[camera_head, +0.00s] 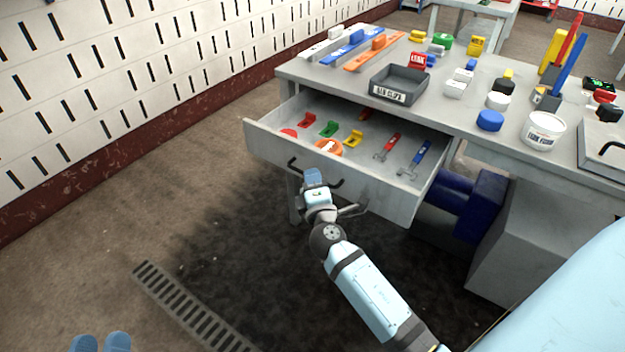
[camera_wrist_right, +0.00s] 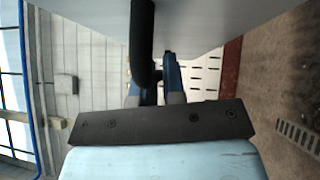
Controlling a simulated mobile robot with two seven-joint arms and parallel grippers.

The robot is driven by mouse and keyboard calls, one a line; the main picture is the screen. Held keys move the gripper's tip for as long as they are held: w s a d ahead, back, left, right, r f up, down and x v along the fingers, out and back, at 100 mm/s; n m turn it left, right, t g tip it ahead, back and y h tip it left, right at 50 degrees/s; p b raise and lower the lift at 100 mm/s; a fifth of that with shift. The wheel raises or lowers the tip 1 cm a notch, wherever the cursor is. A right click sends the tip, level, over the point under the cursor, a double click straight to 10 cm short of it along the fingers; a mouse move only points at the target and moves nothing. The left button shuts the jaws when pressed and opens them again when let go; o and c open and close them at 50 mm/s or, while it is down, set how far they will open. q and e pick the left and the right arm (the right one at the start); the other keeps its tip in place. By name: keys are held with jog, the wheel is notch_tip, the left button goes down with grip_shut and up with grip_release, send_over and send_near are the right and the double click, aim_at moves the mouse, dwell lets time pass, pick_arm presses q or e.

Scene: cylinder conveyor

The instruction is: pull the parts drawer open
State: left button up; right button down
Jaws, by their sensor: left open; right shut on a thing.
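The grey parts drawer (camera_head: 388,194) stands pulled out from under the workbench, and its inside shows from above. It has a black bar handle (camera_head: 294,165) on its front. My right gripper (camera_head: 313,176) is at the handle and shut on it. In the right wrist view the black handle (camera_wrist_right: 143,40) passes between the blue fingers, with the grey drawer front (camera_wrist_right: 215,20) close above. The fingers hide part of the handle. My left gripper (camera_head: 100,343) is at the bottom left edge, open and empty, far from the drawer; only its fingertips show.
The drawer holds red, green, yellow and orange parts and two tools. The workbench (camera_head: 290,72) above carries a grey tray (camera_head: 399,84), a white tub (camera_head: 543,130) and several small parts. A dark blue object (camera_head: 478,202) is below right. Floor in front of the drawer is clear apart from a grate (camera_head: 190,310).

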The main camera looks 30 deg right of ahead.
dwell(0.3)
pick_arm(q)
jog(key=shift+f, duration=0.1)
pick_arm(e)
jog(key=c, duration=1.2)
grip_release()
jog(key=shift+s+f, duration=0.1)
